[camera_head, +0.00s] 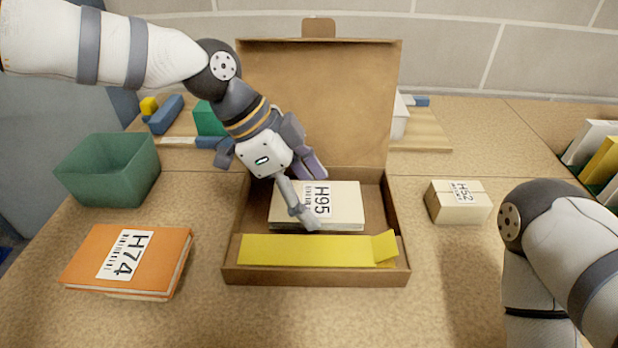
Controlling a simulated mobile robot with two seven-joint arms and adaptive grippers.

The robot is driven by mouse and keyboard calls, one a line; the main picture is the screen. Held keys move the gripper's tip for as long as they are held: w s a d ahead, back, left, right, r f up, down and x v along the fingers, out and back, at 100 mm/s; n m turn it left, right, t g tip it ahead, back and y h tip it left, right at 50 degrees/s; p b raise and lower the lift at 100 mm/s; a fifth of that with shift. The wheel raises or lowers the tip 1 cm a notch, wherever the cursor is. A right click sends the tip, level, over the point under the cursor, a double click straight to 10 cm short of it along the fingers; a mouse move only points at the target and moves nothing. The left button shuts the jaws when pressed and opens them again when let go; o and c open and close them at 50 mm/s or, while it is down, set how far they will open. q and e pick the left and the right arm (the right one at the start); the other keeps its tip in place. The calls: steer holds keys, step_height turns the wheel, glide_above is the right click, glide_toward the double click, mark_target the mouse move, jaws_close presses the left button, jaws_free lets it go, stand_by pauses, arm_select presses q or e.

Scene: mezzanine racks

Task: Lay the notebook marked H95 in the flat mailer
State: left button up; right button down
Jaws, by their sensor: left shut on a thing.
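The cream notebook marked H95 (345,205) is inside the open flat mailer (316,276), label facing up, behind a yellow strip. My left gripper (311,195) reaches down from the upper left and is shut on the notebook, its fingers partly covering the cover and label. I cannot tell whether the notebook rests on the mailer's floor or is held just above it. The mailer's brown lid stands upright at the back. My right arm shows at the lower right, but its gripper is out of the frame.
An orange notebook marked H74 (128,262) lies left of the mailer. A green bin (108,170) stands behind it. A small box marked H52 (458,201) sits to the right. A yellow strip (305,250) lies along the mailer's front. The table in front is clear.

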arm_select(q)
steer(key=shift+f, duration=0.1)
steer(key=o, duration=1.3)
steer(key=v, duration=1.2)
steer(key=shift+s, duration=0.1)
